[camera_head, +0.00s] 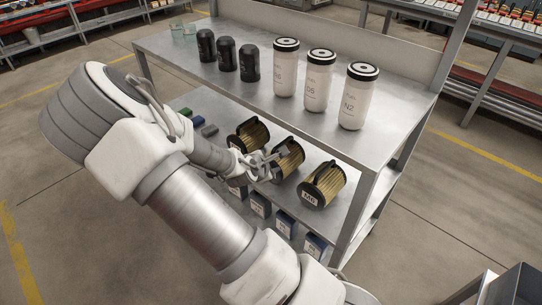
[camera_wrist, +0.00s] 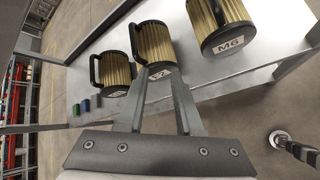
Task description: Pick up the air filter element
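Three air filter elements, tan pleated cylinders with black ends, black handles and white labels, lie in a row on the middle shelf. The middle air filter element (camera_head: 290,162) is nearest my gripper (camera_head: 274,161); it also shows in the wrist view (camera_wrist: 157,45). The right element (camera_head: 322,187) is labelled M6 in the wrist view (camera_wrist: 222,22). The left element (camera_head: 250,136) also shows there (camera_wrist: 113,72). My gripper's two fingers (camera_wrist: 160,74) are apart, with their tips at the middle element's labelled end. Whether they touch it cannot be told.
White canisters (camera_head: 319,80) and black filters (camera_head: 227,54) stand on the top shelf (camera_head: 180,50), which overhangs the elements. Blue boxes (camera_head: 286,224) stand below them. Small green and grey blocks (camera_head: 197,121) lie left of the elements. A shelf post (camera_head: 354,221) stands right.

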